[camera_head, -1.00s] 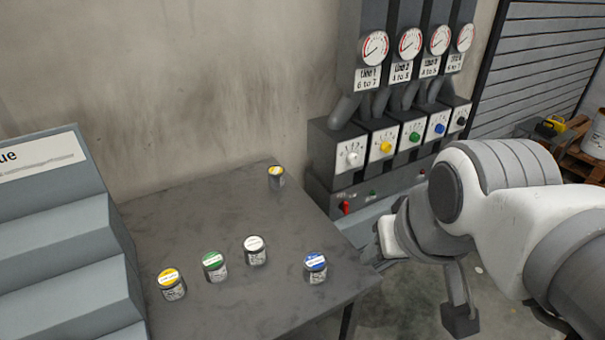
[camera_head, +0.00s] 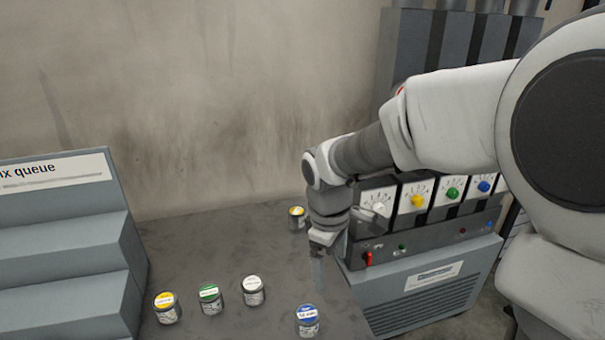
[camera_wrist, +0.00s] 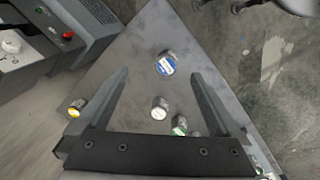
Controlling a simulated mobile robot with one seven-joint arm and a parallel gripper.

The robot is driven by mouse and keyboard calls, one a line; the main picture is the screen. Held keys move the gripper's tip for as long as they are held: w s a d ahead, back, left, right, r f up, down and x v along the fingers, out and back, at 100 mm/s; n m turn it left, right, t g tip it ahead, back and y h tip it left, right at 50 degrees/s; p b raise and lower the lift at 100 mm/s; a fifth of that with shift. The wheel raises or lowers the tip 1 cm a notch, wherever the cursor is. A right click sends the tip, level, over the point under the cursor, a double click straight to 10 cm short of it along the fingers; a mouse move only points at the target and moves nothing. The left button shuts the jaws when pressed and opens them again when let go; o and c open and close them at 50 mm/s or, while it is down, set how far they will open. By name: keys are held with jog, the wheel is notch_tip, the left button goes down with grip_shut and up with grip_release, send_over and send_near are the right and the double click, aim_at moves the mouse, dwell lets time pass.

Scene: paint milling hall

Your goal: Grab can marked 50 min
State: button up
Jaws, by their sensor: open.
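Several small cans stand upright on the dark table (camera_head: 190,240). In the front row are a yellow-lidded can (camera_head: 167,308), a green-lidded can (camera_head: 210,299), a white-lidded can (camera_head: 253,291) and a blue-lidded can (camera_head: 307,321). A second yellow-lidded can (camera_head: 297,218) stands at the back by the wall. The lid writing is too small to read surely. My gripper (camera_head: 318,272) is open and empty above the table, pointing down, behind the blue can in the head view. In the wrist view the blue can (camera_wrist: 166,63) and white can (camera_wrist: 159,107) show between the fingers.
A grey stepped rack (camera_head: 70,255) labelled "queue" stands at the table's left. A control unit (camera_head: 420,290) with coloured knobs stands at its right, close to my arm. The wall (camera_head: 230,110) bounds the back. The table's middle behind the row is clear.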

jog(key=w+a+f+n, duration=0.2)
jog(key=a+f+n, duration=0.1)
jog(key=a+f, duration=0.1)
jog(key=g+y, duration=0.1)
send_near(309, 314)
jog(key=f, duration=0.6)
jog(key=shift+a+f+b, duration=0.3)
jog(key=shift+a+b, duration=0.05)
jog(key=shift+b, duration=0.05)
jog(key=shift+d+f, duration=0.15)
jog(key=shift+f, duration=1.3)
jog(key=shift+d+f, duration=0.15)
jog(key=shift+f, duration=1.3)
jog(key=shift+c, duration=0.3)
jog(key=c, duration=1.4)
